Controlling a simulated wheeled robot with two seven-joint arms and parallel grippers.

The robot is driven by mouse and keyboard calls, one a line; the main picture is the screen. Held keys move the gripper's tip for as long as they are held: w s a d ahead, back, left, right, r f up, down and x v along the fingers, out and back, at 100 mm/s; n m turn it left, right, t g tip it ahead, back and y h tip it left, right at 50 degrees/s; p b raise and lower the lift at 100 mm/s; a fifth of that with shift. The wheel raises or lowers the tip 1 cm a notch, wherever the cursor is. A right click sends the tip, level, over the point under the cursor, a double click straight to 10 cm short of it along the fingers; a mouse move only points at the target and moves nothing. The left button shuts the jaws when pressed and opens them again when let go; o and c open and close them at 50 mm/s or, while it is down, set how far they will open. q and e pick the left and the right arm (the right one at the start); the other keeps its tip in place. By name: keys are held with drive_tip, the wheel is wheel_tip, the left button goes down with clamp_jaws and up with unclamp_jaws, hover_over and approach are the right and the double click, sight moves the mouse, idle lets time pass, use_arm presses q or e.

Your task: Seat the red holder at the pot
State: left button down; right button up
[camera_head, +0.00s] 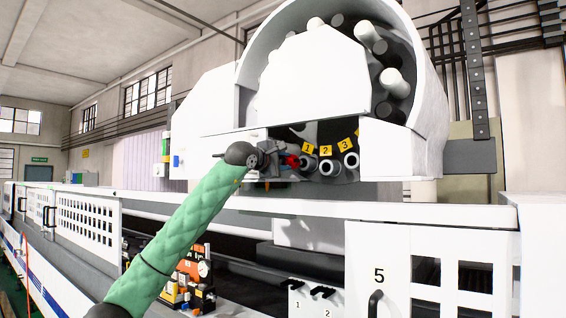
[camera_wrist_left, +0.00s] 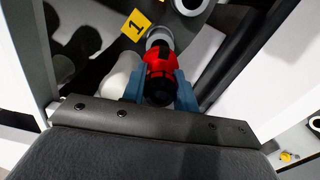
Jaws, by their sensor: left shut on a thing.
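The red holder (camera_wrist_left: 160,70), red with a black end, is between the blue fingers of my left gripper (camera_wrist_left: 160,92) in the left wrist view. The gripper is shut on it. The holder's far end is at a pale round pot (camera_wrist_left: 158,35) beside the yellow label 1; whether it is inside or only touching, I cannot tell. In the head view the left gripper (camera_head: 278,163) is at the machine's opening, with the red holder (camera_head: 291,161) just left of pot 1 (camera_head: 308,164). My right gripper is not in view.
Pots 2 (camera_head: 328,167) and 3 (camera_head: 351,160) sit to the right under yellow labels. The white drum housing (camera_head: 443,100) surrounds the opening above. White panels (camera_head: 433,250) with a door marked 5 stand in front. A fixture with orange parts (camera_head: 192,268) stands lower left.

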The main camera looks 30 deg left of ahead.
sight(293, 163)
use_arm(q)
drive_tip(key=shift+w+d+p, duration=0.2)
drive_tip(key=shift+w+p, duration=1.2)
drive_tip(key=shift+w, duration=1.55)
drive_tip(key=c, duration=1)
unclamp_jaws()
drive_tip(key=shift+s+f+b, duration=0.15)
drive_tip(key=shift+s+b, duration=0.15)
drive_tip(key=s+b, duration=0.1)
drive_tip(key=s, duration=0.3)
drive_tip(key=s+b, duration=0.1)
drive_tip(key=s, duration=0.1)
drive_tip(key=shift+a+b, duration=0.3)
drive_tip(key=shift+b, duration=0.05)
drive_tip(key=shift+s, duration=0.6)
